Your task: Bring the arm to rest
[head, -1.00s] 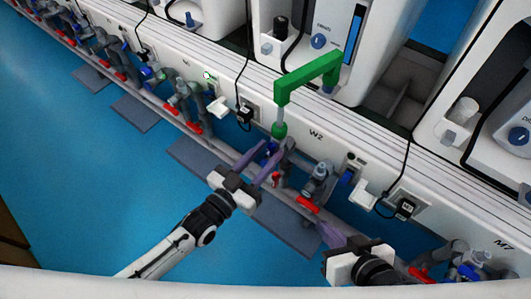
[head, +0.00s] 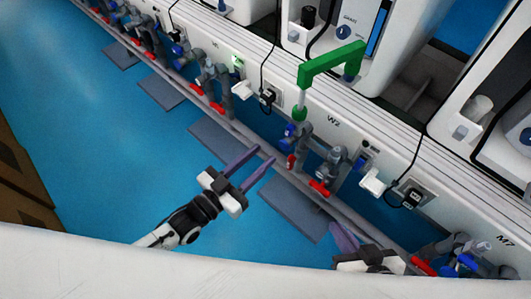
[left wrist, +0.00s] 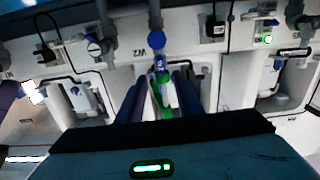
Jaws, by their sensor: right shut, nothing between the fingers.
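My left gripper (head: 264,155) is open and empty, with its two purple fingers apart. It is over the blue floor, to the lower left of the W2 valves and clear of them in the head view. In the left wrist view its fingers (left wrist: 161,82) frame a blue-handled valve (left wrist: 160,64) and a green part behind it; nothing is gripped. My right gripper (head: 344,238) is shut and empty at the bottom of the head view, near the pipe line. Its wrist is partly hidden by a white edge at the bottom.
Grey valves with red handles (head: 319,188) line a pipe along the white bench. Grey floor mats (head: 293,209) lie below. Blue floor (head: 110,170) is free at left; brown boxes (head: 22,185) stand at the far left.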

